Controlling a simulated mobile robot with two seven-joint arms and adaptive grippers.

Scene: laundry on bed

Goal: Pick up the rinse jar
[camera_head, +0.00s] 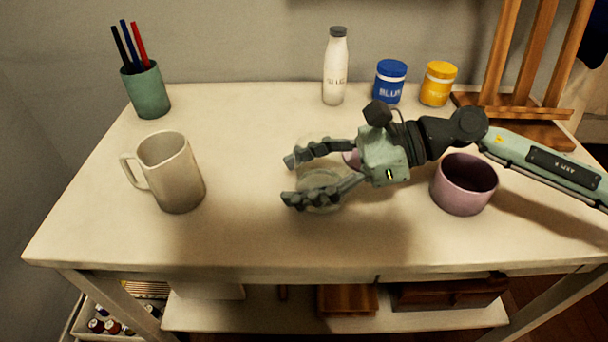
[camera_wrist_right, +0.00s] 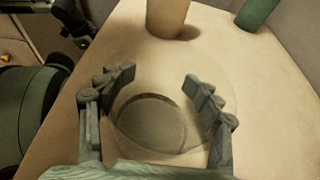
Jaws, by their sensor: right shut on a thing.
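The rinse jar (camera_head: 322,186) is a clear glass jar, faint against the pale tabletop, near the middle of the table in the head view. My right gripper (camera_head: 288,180) reaches in from the right, with one finger on either side of the jar, and is shut on it. In the right wrist view the round glass jar (camera_wrist_right: 150,125) sits between the two fingers of my right gripper (camera_wrist_right: 162,80). I cannot tell whether its base touches the table.
A beige mug (camera_head: 178,178) stands to the left, with a green pen cup (camera_head: 148,92) behind it. A white bottle (camera_head: 334,70), blue jar (camera_head: 389,84) and yellow jar (camera_head: 437,86) line the back. A mauve cup (camera_head: 462,190) stands below my right arm. A wooden easel (camera_head: 535,133) is back right.

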